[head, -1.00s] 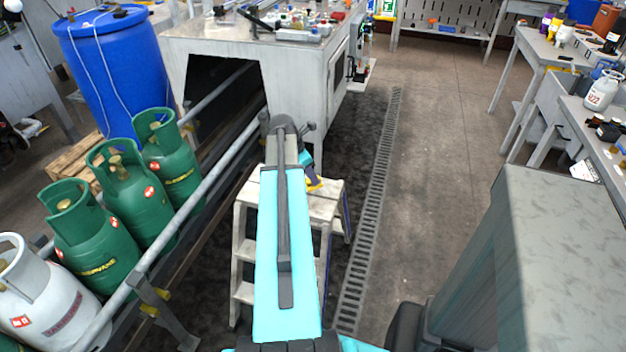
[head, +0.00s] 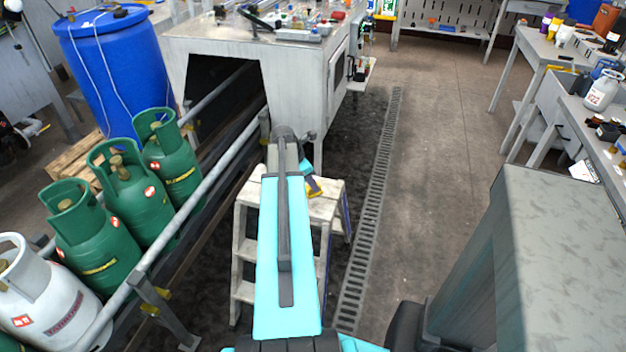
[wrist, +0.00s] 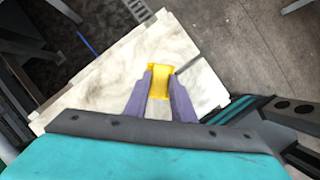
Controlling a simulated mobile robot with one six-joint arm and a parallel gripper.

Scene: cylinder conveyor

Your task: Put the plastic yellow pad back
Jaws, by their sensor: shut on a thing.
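The yellow pad (wrist: 157,78) is between the two purple fingers of my gripper (wrist: 159,86) in the wrist view. My gripper is shut on it, over the pale top of a step stool (wrist: 105,75). I cannot tell whether the pad touches the stool top. In the head view, my gripper (head: 313,188) shows partly beside my arm, over the step stool (head: 325,208). The pad is not clearly visible there, as my arm hides much of that spot.
Green gas cylinders (head: 122,205) and a white one (head: 45,300) stand behind a rail (head: 190,215) at left. A grey machine (head: 290,85) stands beyond the stool. A grey block (head: 545,270) is at right. The floor (head: 440,150) between is clear.

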